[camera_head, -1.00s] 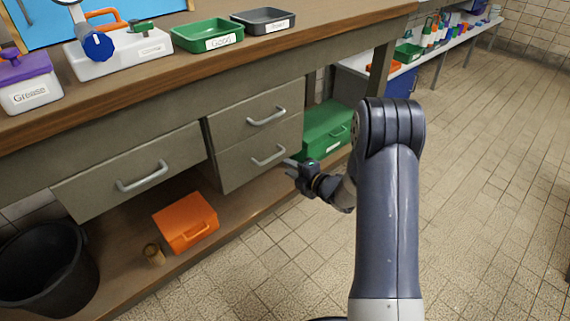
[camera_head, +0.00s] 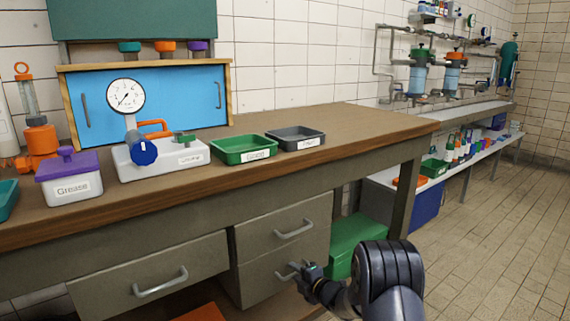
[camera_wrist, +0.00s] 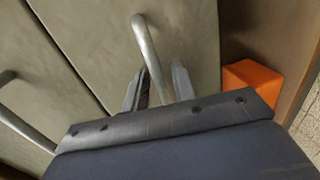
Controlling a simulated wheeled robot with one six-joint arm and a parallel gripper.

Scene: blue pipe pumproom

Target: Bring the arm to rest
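My gripper (camera_head: 297,270) is low at the front of the workbench, by the handle (camera_head: 287,273) of the lower right drawer. In the wrist view, the two fingers (camera_wrist: 158,88) stand apart, with a grey drawer handle (camera_wrist: 146,45) passing between or just beyond them. Gaps show beside the handle, and I cannot tell whether a finger touches it. Nothing is held. My arm (camera_head: 388,270) is bent in front of the bench, its lower part cut off by the frame's bottom edge.
The workbench (camera_head: 345,122) holds a green tray (camera_head: 243,149), a grey tray (camera_head: 296,138), a gauge device (camera_head: 165,155) and a grease box (camera_head: 70,177). A green box (camera_head: 352,240) stands below, right of the drawers. Open tiled floor (camera_head: 480,250) lies to the right.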

